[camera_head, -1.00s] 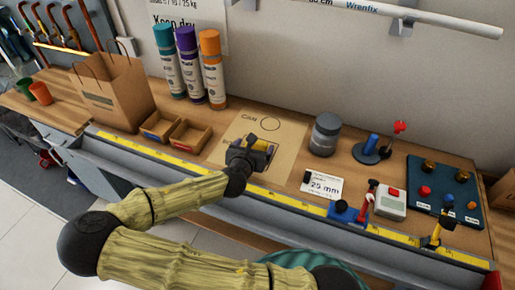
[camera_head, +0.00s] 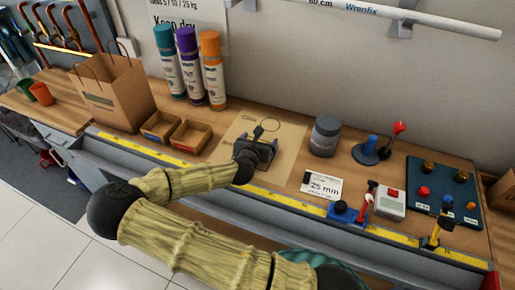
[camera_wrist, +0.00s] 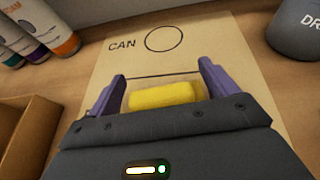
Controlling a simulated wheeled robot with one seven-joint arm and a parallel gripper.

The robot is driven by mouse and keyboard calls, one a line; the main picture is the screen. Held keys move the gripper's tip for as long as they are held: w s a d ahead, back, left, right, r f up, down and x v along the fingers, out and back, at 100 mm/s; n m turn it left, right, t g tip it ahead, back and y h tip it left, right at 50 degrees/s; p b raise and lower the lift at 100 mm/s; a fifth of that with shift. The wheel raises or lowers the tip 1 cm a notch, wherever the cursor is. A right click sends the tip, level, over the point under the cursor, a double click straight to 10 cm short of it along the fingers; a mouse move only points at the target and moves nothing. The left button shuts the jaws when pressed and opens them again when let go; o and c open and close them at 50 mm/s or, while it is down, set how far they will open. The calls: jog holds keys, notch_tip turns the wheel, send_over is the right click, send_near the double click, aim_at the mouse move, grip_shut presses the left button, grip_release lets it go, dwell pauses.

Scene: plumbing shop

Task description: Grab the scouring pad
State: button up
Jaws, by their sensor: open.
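The scouring pad (camera_wrist: 165,95) is a yellow block in the wrist view. It lies on a tan board marked "CAN" with a drawn circle (camera_wrist: 163,39). My gripper (camera_wrist: 160,82) is open, with its two purple fingers on either side of the pad; I cannot tell whether they touch it. The gripper body hides the pad's near part. In the head view my gripper (camera_head: 258,150) is over the tan board (camera_head: 287,135), and the pad is hidden behind it.
Two small cardboard trays (camera_head: 190,134) stand left of the board, below several spray cans (camera_head: 213,72). A grey container (camera_head: 325,135) stands to the right. A yellow measuring strip (camera_head: 150,150) runs along the bench's front edge. The board's far part is clear.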

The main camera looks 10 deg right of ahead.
dwell(0.4)
jog(key=c, duration=1.1)
jog(key=shift+o, duration=0.2)
notch_tip(320, 180, up, 10)
jog(key=shift+p, duration=0.3)
